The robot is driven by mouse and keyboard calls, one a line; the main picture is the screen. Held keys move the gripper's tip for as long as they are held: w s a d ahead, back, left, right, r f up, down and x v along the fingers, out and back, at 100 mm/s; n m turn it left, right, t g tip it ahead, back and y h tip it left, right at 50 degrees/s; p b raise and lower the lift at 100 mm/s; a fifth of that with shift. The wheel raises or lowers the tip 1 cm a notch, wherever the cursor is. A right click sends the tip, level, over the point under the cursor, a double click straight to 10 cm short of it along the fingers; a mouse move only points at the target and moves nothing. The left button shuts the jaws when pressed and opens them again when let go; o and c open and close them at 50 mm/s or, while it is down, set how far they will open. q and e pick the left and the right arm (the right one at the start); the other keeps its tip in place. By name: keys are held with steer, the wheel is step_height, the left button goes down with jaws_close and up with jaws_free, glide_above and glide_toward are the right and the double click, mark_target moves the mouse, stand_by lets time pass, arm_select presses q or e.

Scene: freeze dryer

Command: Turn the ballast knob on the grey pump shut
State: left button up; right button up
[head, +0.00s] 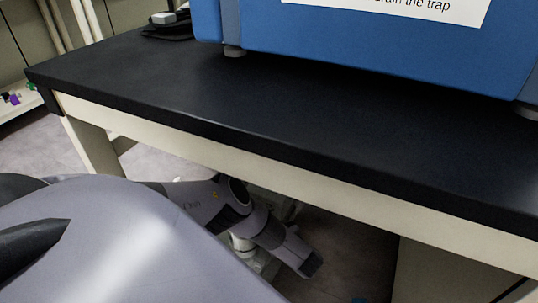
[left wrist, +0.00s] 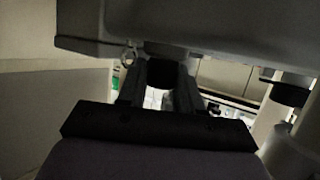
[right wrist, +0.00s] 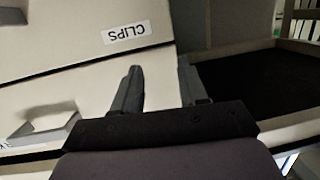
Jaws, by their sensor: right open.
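In the head view my left arm reaches under the bench, its dark end, apparently the left gripper (head: 311,264), low beneath the front edge. In the left wrist view, the left gripper's fingers (left wrist: 163,82) stand apart, pointing at the underside of a grey body (left wrist: 190,25). This may be the grey pump. A dark round part (left wrist: 165,73), possibly the ballast knob, shows between the fingertips; I cannot tell if they touch it. My right gripper (right wrist: 158,80) is open and empty, facing a pale drawer front (right wrist: 90,60) labelled CLIPS.
A black-topped bench (head: 200,95) spans the head view, carrying a blue machine (head: 370,50).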

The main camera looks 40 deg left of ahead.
arm_select(q)
steer(key=shift+g, duration=0.3)
steer(key=shift+w+n+g+y, duration=0.1)
steer(key=shift+n+g+y, duration=0.2)
steer(key=shift+n+g, duration=1.2)
steer(key=o, duration=1)
steer(key=shift+p+v, duration=0.65)
steer(key=shift+v, duration=2.9)
